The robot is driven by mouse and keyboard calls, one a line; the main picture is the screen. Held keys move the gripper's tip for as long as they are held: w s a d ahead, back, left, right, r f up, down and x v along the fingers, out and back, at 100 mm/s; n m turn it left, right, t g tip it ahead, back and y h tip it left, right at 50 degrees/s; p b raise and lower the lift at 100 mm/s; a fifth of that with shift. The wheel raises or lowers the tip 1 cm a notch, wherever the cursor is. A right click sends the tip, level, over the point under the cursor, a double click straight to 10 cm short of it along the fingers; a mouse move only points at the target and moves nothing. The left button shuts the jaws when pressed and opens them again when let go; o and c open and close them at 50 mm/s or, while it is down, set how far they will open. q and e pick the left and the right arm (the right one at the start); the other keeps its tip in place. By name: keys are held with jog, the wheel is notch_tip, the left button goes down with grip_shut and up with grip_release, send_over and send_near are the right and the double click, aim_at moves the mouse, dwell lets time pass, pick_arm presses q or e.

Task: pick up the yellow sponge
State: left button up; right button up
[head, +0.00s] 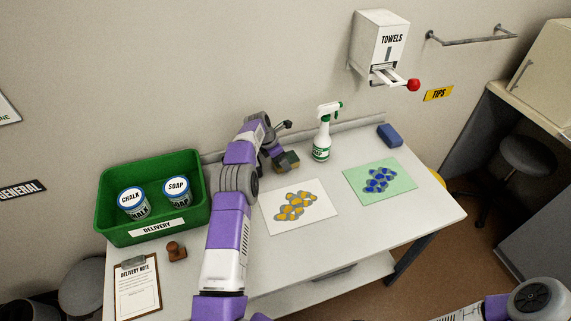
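The yellow sponge (293,156) appears as a small dull-yellow block with dark parts around it, at the back middle of the bench, behind the white sheet with yellow blotches. My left arm reaches over the bench from the front, and its gripper (283,161) is right at the sponge. The dark fingers and the wrist hide part of the sponge. I cannot tell whether the fingers are closed on it, or whether it touches the bench. My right arm shows only in the bottom right corner; its gripper is out of view.
A spray bottle (322,136) stands just right of the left gripper. A blue sponge (390,135) lies at the back right, behind a green sheet (405,199). The green crate (112,183) holds two tins. A stamp (176,251) and clipboard (121,303) lie at front left.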

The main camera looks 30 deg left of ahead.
pick_arm(q)
jog(key=shift+x, duration=1.1)
jog(key=c, duration=1)
jog(key=shift+r, duration=0.1)
notch_tip(320, 180, up, 10)
jog(key=shift+p, duration=1.05)
